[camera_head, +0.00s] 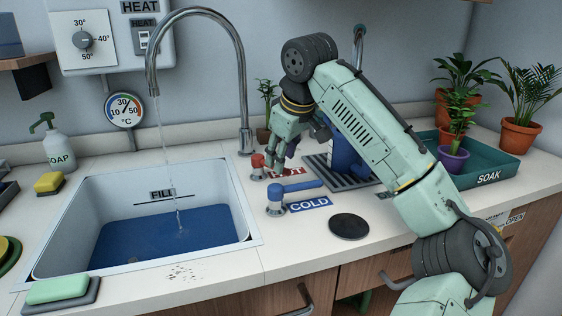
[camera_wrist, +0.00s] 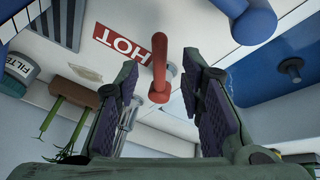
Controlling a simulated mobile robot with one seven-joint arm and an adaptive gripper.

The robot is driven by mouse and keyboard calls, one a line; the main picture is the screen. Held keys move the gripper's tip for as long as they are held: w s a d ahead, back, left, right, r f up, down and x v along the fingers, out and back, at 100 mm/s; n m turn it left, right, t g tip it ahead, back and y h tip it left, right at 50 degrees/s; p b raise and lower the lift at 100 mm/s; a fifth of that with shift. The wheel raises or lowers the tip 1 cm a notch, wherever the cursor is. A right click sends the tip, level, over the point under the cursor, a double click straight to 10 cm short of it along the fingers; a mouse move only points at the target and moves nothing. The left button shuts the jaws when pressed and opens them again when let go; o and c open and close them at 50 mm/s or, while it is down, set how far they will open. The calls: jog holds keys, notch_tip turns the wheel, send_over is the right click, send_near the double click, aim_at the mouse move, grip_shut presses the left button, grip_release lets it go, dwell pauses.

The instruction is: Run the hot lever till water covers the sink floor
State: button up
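The red hot lever (camera_head: 257,161) stands behind the blue cold lever (camera_head: 297,189), right of the sink (camera_head: 252,238). My gripper (camera_head: 285,150) is low beside the hot lever, fingers pointing down. In the wrist view the fingers (camera_wrist: 160,112) are spread, with the red lever (camera_wrist: 159,62) showing in the gap between them; I cannot tell whether either finger touches it. A thin stream of water (camera_head: 166,150) falls from the curved tap (camera_head: 242,85) into the sink. Blue water (camera_head: 150,238) spreads across the sink floor, below the line under the FILL label (camera_head: 162,194).
A blue jug (camera_head: 342,155) stands on a dark rack behind my arm. A teal SOAK tray (camera_head: 500,170) with potted palms is at the right. A black disc (camera_head: 348,226) lies on the counter. A soap bottle (camera_head: 58,147) and sponges are at the left.

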jog(key=shift+x, duration=1.45)
jog(key=shift+c, duration=0.2)
grip_shut()
